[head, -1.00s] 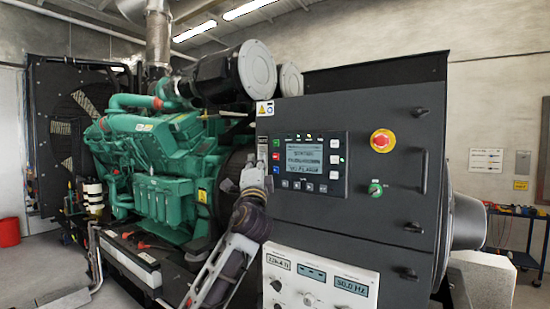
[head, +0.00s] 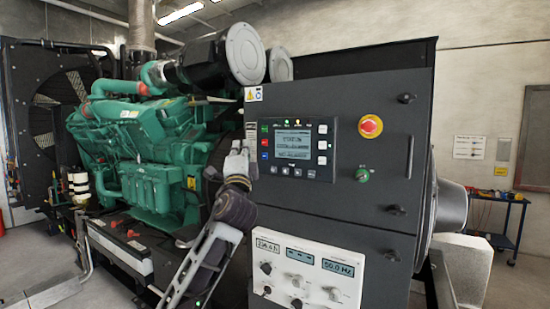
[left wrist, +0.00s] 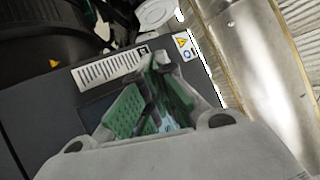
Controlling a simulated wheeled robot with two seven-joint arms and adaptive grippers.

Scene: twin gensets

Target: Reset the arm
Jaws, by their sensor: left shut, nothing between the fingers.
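My left arm rises from the bottom of the head view, with my left gripper (head: 240,155) pointing up beside the left edge of the dark control cabinet (head: 385,170). In the left wrist view the green-padded fingers of the gripper (left wrist: 150,95) are shut with nothing between them. The cabinet carries a control panel with a lit screen (head: 297,148), a red emergency stop button (head: 370,126) and a green knob (head: 362,174). The gripper is left of the panel, and I cannot tell whether it touches the cabinet. My right gripper is not in view.
The green engine (head: 150,160) stands behind my left arm. A white meter box (head: 310,272) with knobs and displays sits low in front of the cabinet. A blue cart (head: 500,222) stands at the right. Bare floor shows at the lower left.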

